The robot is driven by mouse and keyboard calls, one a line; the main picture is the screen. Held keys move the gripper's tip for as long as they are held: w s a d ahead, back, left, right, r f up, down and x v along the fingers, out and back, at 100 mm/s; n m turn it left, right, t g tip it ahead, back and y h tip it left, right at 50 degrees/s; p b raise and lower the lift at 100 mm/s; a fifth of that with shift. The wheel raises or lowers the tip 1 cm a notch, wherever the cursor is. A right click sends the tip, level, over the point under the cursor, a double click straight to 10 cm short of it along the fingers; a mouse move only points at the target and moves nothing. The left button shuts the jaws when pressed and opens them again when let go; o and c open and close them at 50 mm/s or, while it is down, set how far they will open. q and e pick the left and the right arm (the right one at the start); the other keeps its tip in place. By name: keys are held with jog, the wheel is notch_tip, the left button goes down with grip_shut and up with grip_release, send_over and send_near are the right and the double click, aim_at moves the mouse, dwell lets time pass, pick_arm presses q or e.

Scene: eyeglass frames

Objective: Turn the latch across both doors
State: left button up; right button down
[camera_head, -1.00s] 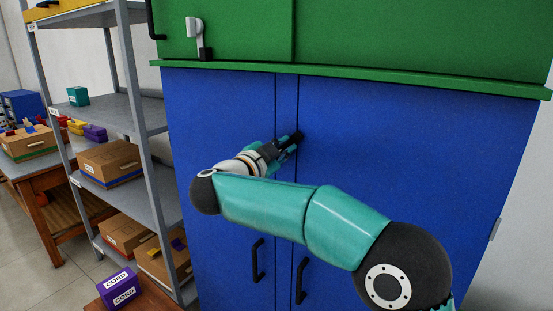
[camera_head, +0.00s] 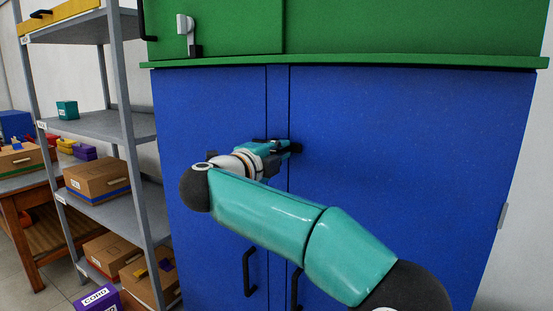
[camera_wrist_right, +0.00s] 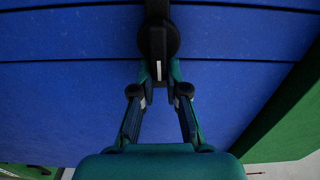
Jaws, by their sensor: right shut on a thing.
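The blue cabinet has a left door (camera_head: 210,115) and a right door (camera_head: 410,140), with a narrow strip between two seams. A black latch (camera_wrist_right: 158,35) with a round hub sits at this strip. In the wrist view its bar lies roughly square to the seams, and its near end crosses one of them. My right gripper (camera_wrist_right: 158,88) is shut on that end of the latch. In the head view the right gripper (camera_head: 287,147) hides most of the latch. My left gripper is not in view.
Black door handles (camera_head: 249,272) are low on the blue doors, partly behind my right arm. A green cabinet (camera_head: 410,30) with a grey latch (camera_head: 187,35) is above. A grey shelf rack (camera_head: 120,125) with boxes stands close on the left.

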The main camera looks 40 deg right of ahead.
jog(key=shift+d+m, duration=0.1)
jog(key=shift+m, duration=0.2)
jog(key=c, duration=1.3)
grip_release()
jog(key=shift+w+d, duration=0.1)
jog(key=shift+w, duration=0.05)
jog(key=shift+o, duration=0.6)
jog(key=shift+w+f, duration=0.15)
jog(key=shift+f, duration=0.05)
jog(key=shift+r, duration=0.1)
jog(key=shift+a, duration=0.45)
jog(key=v, duration=1.1)
jog(key=shift+s, duration=0.2)
jog(key=shift+a, duration=0.1)
